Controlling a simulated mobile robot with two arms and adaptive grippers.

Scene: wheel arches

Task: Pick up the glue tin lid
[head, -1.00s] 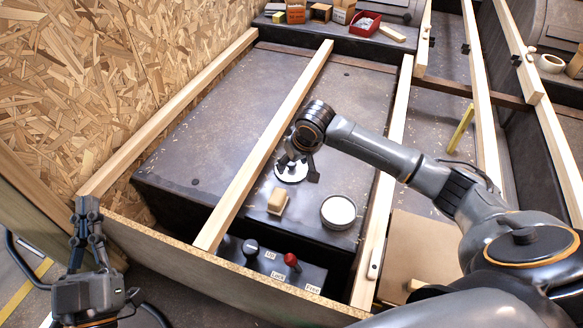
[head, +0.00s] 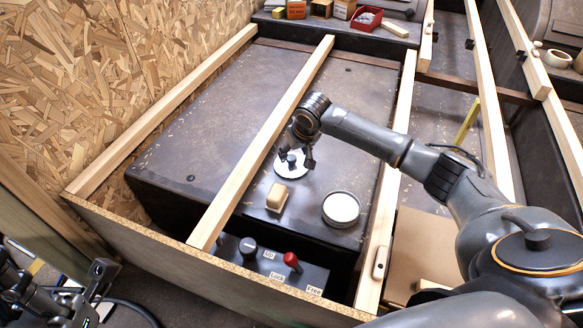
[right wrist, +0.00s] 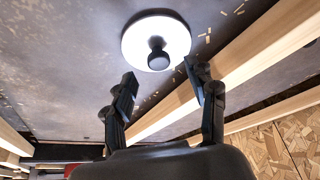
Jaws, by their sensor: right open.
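The glue tin lid (head: 293,171) is a white disc with a dark round knob. It lies flat on the dark worn surface, beside a long wooden batten. The lid shows fully in the right wrist view (right wrist: 138,42), knob facing the camera. My right gripper (head: 298,159) is at the lid and hides part of it in the head view. In the right wrist view its fingers (right wrist: 160,74) are apart with nothing between them, and the knob appears just beyond the tips. The round glue tin (head: 341,209) with pale contents stands to the right. My left gripper (head: 98,270) is partly visible at lower left.
A tan block (head: 277,197) lies between batten and tin. Wooden battens (head: 262,147) run along both sides of the work area. A control box with a red-knobbed lever (head: 292,260) is at the front. A red bin (head: 367,18) stands at the back.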

